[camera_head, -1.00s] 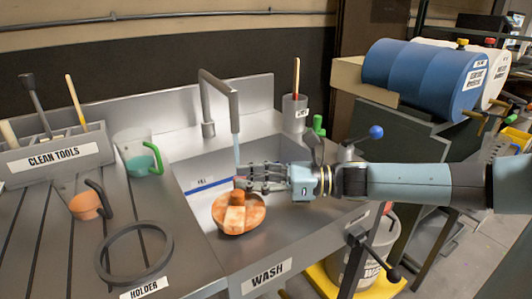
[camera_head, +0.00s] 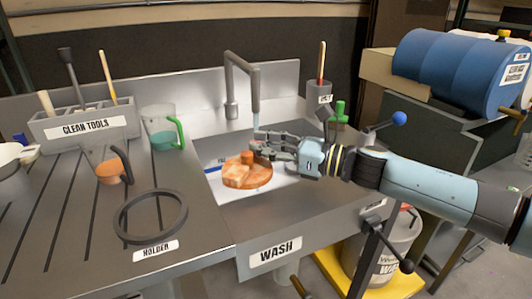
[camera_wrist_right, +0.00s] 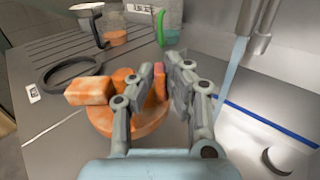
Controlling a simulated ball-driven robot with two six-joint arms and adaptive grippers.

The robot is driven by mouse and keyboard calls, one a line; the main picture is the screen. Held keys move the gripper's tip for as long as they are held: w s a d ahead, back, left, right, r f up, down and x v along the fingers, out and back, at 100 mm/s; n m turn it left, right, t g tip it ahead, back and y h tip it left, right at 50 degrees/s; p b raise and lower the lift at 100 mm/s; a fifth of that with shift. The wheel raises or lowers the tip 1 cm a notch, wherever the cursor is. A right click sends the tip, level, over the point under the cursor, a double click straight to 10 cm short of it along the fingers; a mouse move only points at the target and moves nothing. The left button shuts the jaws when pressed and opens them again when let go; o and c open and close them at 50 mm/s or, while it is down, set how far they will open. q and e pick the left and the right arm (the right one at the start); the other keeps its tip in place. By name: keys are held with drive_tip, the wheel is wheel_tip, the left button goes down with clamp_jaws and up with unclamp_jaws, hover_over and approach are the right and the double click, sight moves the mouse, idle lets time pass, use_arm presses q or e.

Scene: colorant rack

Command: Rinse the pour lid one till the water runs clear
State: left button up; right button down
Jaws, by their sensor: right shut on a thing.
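The pour lid (camera_head: 247,174) is a round orange disc with pale stained patches and a raised block and knob on top. It is over the wash sink (camera_head: 305,198), tilted slightly. My right gripper (camera_head: 262,148) is shut on its knob; the lid also shows under my fingers in the right wrist view (camera_wrist_right: 148,125). A thin water stream (camera_head: 256,121) falls from the tap (camera_head: 241,65) close to my fingers. In the right wrist view the stream (camera_wrist_right: 231,75) runs beside my right finger; where it lands is hidden. My left gripper is out of view.
A lever with a blue ball (camera_head: 399,118) stands at the right.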

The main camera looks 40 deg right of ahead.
drive_tip(key=w+d+f+b, duration=0.2)
drive_tip(key=w+d+b, duration=0.5)
drive_tip(key=w, duration=0.2)
drive_tip(key=shift+w+d+f+b, duration=0.2)
drive_tip(key=shift+w+b, duration=0.05)
drive_tip(key=shift+b, duration=0.1)
drive_tip(key=shift+s+d, duration=0.1)
idle(0.6)
drive_tip(key=shift+s+d+b, duration=0.3)
drive_tip(key=shift+d+b, duration=0.05)
drive_tip(key=shift+d, duration=0.05)
drive_tip(key=shift+a, duration=0.1)
